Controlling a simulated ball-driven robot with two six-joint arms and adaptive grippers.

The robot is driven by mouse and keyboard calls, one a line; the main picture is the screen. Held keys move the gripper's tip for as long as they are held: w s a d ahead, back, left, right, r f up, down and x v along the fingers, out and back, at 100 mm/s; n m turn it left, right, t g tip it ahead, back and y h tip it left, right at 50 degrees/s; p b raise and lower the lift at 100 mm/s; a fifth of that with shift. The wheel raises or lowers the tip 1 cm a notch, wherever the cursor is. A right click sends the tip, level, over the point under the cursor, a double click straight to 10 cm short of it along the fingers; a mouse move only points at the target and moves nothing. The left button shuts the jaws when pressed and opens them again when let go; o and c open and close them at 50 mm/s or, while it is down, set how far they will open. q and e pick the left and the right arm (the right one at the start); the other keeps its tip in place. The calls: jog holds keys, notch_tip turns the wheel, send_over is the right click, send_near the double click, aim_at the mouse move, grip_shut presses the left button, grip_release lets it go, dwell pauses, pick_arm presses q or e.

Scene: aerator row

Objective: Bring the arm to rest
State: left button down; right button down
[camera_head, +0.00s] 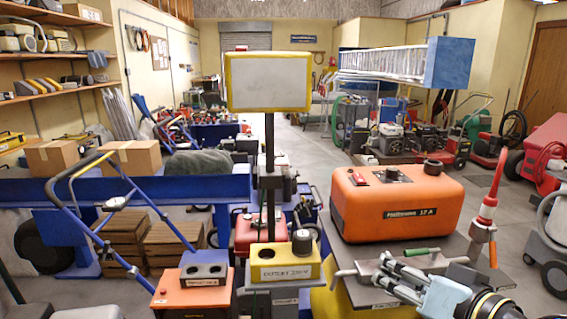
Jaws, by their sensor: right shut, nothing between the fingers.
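My right gripper (385,270) is in the lower right of the head view, with its arm coming in from the bottom right corner. Its fingers point left and are shut with nothing between them. My left gripper is not in view.
An orange tank (396,205) stands behind the gripper, and a red-topped upright fitting (487,205) stands to its right. A yellow outlet box (285,262) is to the left, below a yellow-framed board (269,82). Open floor (310,150) shows farther back.

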jog(key=s+d+f+n+g+h, duration=0.1)
jog(key=s+d+f+g+h, duration=0.2)
jog(key=s, duration=0.5)
jog(key=s+d+f+n+g+h, duration=0.1)
jog(key=s+d+g+h, duration=0.2)
jog(key=s, duration=0.4)
jog(key=s+d+f+n+g+h, duration=0.1)
jog(key=s+d+f+g, duration=0.1)
jog(key=s+d+g, duration=0.45)
notch_tip(320, 180, down, 30)
jog(key=s+t+b, duration=0.2)
jog(key=s+b, duration=0.1)
jog(key=b, duration=0.3)
jog(key=s+d+f+g+b, duration=0.1)
jog(key=s+f+b, duration=0.1)
jog(key=s+f, duration=0.7)
jog(key=s+d+f+b, duration=0.1)
jog(key=s+f+b, duration=0.2)
jog(key=s+f, duration=0.7)
notch_tip(320, 180, down, 5)
jog(key=shift+r+m+g, duration=0.1)
jog(key=shift+m+g, duration=0.25)
jog(key=shift+m, duration=0.05)
